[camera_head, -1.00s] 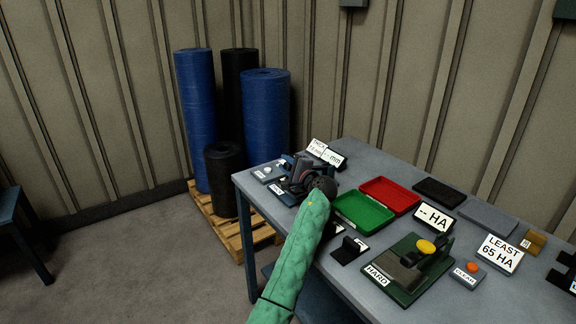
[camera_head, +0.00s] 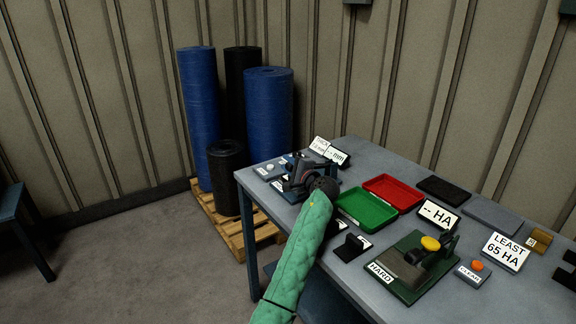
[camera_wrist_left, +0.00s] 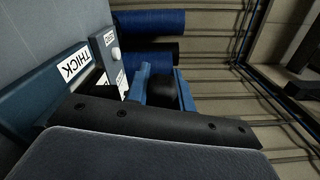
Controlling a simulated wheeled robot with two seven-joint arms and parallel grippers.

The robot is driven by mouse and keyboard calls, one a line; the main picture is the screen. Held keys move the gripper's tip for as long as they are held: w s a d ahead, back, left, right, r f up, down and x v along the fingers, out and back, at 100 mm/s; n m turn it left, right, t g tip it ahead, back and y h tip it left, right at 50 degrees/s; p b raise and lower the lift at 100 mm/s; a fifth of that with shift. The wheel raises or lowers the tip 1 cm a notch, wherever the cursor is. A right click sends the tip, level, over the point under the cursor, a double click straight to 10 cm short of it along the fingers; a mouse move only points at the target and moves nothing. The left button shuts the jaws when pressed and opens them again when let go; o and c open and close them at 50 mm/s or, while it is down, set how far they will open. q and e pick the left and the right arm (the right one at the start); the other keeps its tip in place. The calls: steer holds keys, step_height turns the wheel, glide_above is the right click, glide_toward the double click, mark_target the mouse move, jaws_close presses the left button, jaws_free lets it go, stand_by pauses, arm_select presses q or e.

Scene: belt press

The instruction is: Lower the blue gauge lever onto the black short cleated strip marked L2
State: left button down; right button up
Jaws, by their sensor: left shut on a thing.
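The blue thickness gauge (camera_head: 284,186) stands at the table's left end, mostly hidden behind my left gripper (camera_head: 302,174). In the left wrist view its blue frame (camera_wrist_left: 187,92) surrounds a black round part (camera_wrist_left: 160,88), beside a THICK plate (camera_wrist_left: 72,68). My left gripper is shut at the gauge; a dark finger bar (camera_wrist_left: 150,124) crosses the wrist view. It appears to grip the lever, but the contact is hidden. A black cleated piece (camera_head: 352,248) lies on the table right of my arm; its mark is not readable. I cannot make out the L2 strip. My right gripper is not in view.
Green (camera_head: 366,209) and red (camera_head: 394,193) trays sit mid-table. Beyond my arm are the green hardness press (camera_head: 408,268), an orange clear button (camera_head: 477,266) and sign plates. Rolls stand on a pallet (camera_head: 240,236) behind the table's left end. Open floor lies left.

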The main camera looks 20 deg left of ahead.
arm_select(q)
steer(key=c, duration=1.2)
jaws_free()
steer(key=b+v, duration=0.2)
steer(key=v, duration=0.6)
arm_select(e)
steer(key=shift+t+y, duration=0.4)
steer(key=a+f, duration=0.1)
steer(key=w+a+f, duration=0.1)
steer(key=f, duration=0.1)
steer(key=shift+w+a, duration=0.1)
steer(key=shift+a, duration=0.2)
